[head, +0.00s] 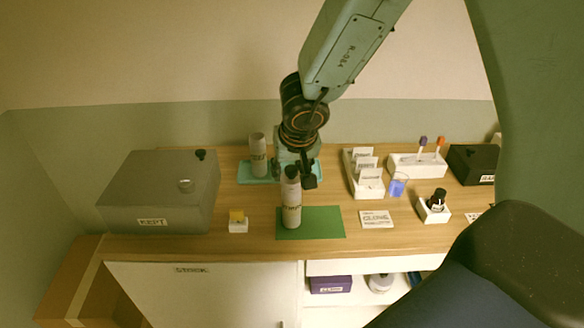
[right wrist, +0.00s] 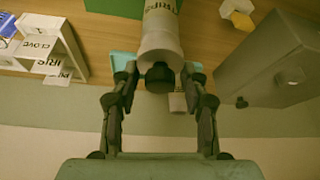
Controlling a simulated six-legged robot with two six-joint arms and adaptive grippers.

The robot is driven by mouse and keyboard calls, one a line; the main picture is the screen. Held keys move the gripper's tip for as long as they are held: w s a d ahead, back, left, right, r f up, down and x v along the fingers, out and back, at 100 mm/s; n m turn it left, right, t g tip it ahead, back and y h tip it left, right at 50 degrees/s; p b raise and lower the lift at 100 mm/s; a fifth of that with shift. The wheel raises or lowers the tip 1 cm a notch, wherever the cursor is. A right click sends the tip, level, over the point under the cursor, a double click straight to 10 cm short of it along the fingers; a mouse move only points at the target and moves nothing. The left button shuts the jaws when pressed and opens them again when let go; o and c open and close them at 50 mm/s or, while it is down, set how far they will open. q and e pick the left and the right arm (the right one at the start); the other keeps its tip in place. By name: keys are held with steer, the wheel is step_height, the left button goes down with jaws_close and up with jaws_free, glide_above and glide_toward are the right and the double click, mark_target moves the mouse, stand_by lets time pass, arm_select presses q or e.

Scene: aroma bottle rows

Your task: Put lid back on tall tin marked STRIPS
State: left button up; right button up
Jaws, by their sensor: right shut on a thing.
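The tall pale tin (head: 291,213) stands upright on the green mat (head: 325,223). It also shows in the right wrist view (right wrist: 161,35), with its lettering partly cut off by the frame edge. A black lid (right wrist: 160,78) is at its mouth, in line with it; I cannot tell whether it is fully seated. My right gripper (head: 294,174) is above the tin, shut on the black lid, with its fingers either side in the right wrist view (right wrist: 160,84). My left gripper is not in view.
Another pale tin (head: 258,150) stands on a teal tray (head: 246,178) behind. A grey box (head: 150,195) is at left, beside a small white block with a yellow top (head: 237,222). A card holder (head: 366,187) and a white rack (head: 405,168) stand at right.

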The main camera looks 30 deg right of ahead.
steer(key=shift+w+d+f, duration=0.1)
steer(key=shift+w+f, duration=0.05)
steer(key=shift+w, duration=0.1)
steer(key=shift+s+d, duration=0.1)
steer(key=shift+s, duration=0.05)
steer(key=shift+s, duration=0.15)
steer(key=shift+w+a+p, duration=0.2)
steer(key=shift+a+p, duration=0.05)
steer(key=shift+p, duration=0.1)
steer(key=shift+d, duration=0.1)
steer(key=shift+s, duration=0.2)
steer(key=shift+w, duration=0.2)
steer(key=shift+s+d+p, duration=0.1)
steer(key=shift+p, duration=0.35)
stand_by(0.4)
